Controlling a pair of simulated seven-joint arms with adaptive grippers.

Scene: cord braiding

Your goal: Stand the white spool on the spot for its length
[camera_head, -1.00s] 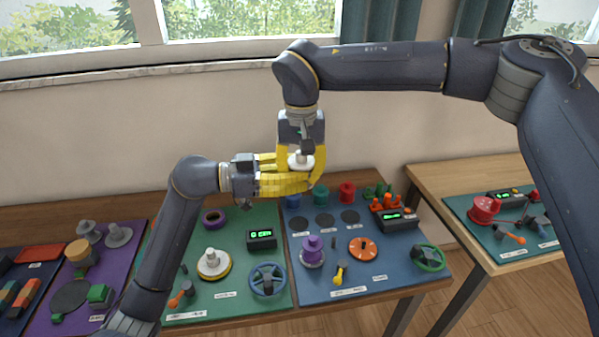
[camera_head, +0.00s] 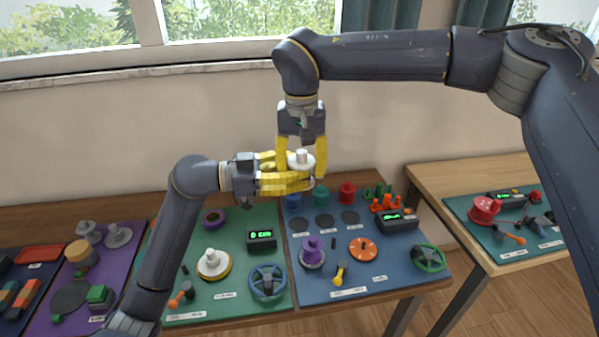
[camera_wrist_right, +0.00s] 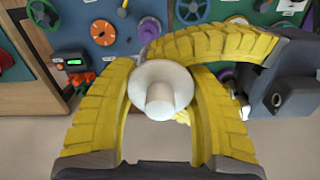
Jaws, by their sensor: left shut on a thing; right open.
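The white spool (camera_head: 301,158) is held upright in the air in the head view, above the back of the boards. My left gripper (camera_head: 300,180) is shut on it from the left. My right gripper (camera_head: 306,160) points down from above, its yellow fingers open on either side of the spool. In the right wrist view the spool (camera_wrist_right: 160,92) shows end-on between the open right fingers (camera_wrist_right: 160,100), with a left-gripper finger (camera_wrist_right: 215,45) beside it. Three dark round spots (camera_head: 325,221) lie in a row on the blue board (camera_head: 330,258).
Blue, teal and red spools (camera_head: 321,195) stand behind the spots. The blue board also holds a purple spool (camera_head: 312,252), an orange disc (camera_head: 362,248), a green wheel (camera_head: 428,258) and a display box (camera_head: 398,221). The green board (camera_head: 232,292) has another display (camera_head: 261,240).

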